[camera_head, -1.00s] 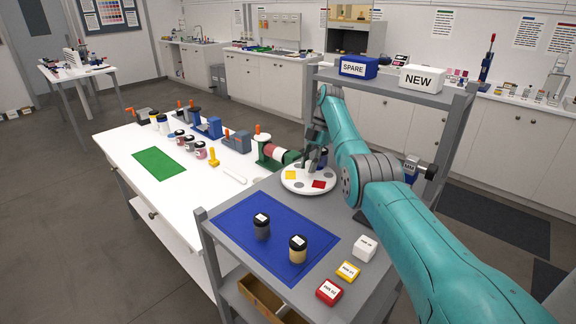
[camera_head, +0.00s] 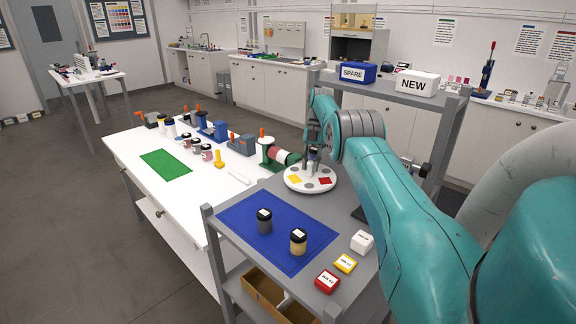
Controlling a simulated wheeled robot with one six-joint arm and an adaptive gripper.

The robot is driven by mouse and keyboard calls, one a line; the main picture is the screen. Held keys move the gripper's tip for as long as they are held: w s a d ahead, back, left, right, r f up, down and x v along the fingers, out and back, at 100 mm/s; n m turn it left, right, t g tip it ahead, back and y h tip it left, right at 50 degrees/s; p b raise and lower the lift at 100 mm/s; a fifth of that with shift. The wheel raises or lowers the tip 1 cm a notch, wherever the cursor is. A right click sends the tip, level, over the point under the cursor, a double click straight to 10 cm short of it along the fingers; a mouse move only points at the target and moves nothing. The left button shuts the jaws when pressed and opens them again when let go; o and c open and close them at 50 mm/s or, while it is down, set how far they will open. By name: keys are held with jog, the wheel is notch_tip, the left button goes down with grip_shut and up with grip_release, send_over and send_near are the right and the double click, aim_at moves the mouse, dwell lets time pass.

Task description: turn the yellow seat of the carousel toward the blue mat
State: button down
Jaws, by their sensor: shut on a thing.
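The carousel (camera_head: 291,187) is a white round disc on the grey shelf top, just behind the blue mat (camera_head: 239,217). Its yellow seat (camera_head: 295,179) lies at the disc's front left, on the side near the mat's back edge. Its red seat (camera_head: 325,181) lies at the right, and grey seats show between and behind. My gripper (camera_head: 313,166) points down over the middle of the carousel and is shut on a part of it. The gripped part is small and mostly hidden by the fingers.
A dark-lidded grey jar (camera_head: 265,224) and a tan jar (camera_head: 298,243) stand on the mat. White (camera_head: 362,242), yellow (camera_head: 345,263) and red (camera_head: 327,281) blocks sit to its right. A green-and-red device (camera_head: 277,154) stands close behind the carousel. Boxes marked SPARE (camera_head: 357,73) and NEW (camera_head: 416,84) sit above.

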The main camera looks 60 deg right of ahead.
jog(key=shift+w+d+r+n, duration=0.1)
jog(key=shift+d+r+n, duration=0.15)
jog(key=shift+n, duration=0.25)
jog(key=shift+a+n, duration=0.15)
jog(key=shift+n, duration=0.15)
jog(key=c, duration=0.9)
grip_release()
jog(key=shift+f, duration=0.2)
jog(key=shift+m, duration=0.4)
